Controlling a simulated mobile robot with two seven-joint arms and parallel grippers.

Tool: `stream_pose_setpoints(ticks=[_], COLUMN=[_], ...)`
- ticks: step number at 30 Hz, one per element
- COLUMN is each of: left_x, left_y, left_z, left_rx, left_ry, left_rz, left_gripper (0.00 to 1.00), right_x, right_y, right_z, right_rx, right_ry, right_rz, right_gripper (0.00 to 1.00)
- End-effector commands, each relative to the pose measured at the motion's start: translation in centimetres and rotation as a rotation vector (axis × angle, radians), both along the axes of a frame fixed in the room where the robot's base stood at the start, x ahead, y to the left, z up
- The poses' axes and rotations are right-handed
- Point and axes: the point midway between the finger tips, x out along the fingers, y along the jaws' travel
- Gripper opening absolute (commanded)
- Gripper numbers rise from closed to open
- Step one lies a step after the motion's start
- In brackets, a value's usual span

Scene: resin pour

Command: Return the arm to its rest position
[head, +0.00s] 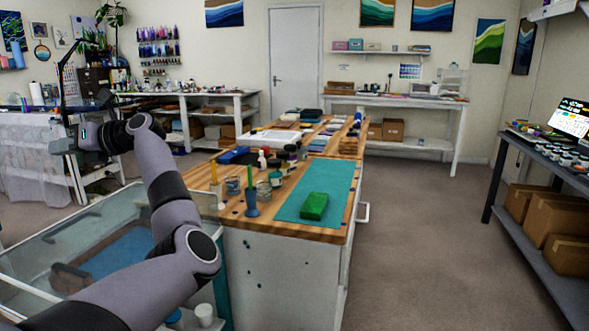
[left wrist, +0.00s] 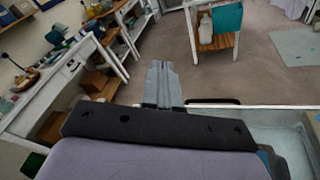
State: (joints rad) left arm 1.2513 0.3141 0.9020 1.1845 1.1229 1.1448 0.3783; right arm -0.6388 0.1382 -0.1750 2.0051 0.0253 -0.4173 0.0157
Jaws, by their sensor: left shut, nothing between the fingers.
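My left arm comes in from the bottom left of the head view, rises and bends over to the left. Its gripper (head: 60,146) is at the far left, raised in the air in front of a white-draped table. In the left wrist view the gripper's fingers (left wrist: 160,80) are together, with nothing held between them, and bare floor shows beyond. My right gripper is in neither view.
A clear-walled tank (head: 40,240) stands below my left arm. A wood-topped workbench (head: 230,222) stands to its right, with a teal mat (head: 290,208), green block (head: 313,206) and several jars. Open floor (head: 420,230) lies right of the bench.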

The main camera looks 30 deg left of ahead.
Motion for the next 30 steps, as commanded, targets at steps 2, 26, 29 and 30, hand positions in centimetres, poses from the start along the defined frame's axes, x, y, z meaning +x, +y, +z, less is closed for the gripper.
stream_pose_setpoints(ticks=[2,26,29,30], left_x=[1.0,21.8,21.5,20.9], left_y=[-0.8,-27.9,-32.4,-34.2], left_z=[1.9,-11.5,-17.0,-19.3], left_rx=[0.115,1.002,1.098,1.137], left_ry=[0.185,1.906,2.095,2.168], left_rz=[-0.036,-0.649,-0.747,-0.789], left_gripper=[0.0,0.0,0.0,0.0], right_x=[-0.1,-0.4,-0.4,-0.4], right_y=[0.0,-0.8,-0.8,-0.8], right_z=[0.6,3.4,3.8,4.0], right_rx=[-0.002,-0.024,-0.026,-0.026], right_ry=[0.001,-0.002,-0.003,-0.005], right_rz=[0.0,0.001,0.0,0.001], right_gripper=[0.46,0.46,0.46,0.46])
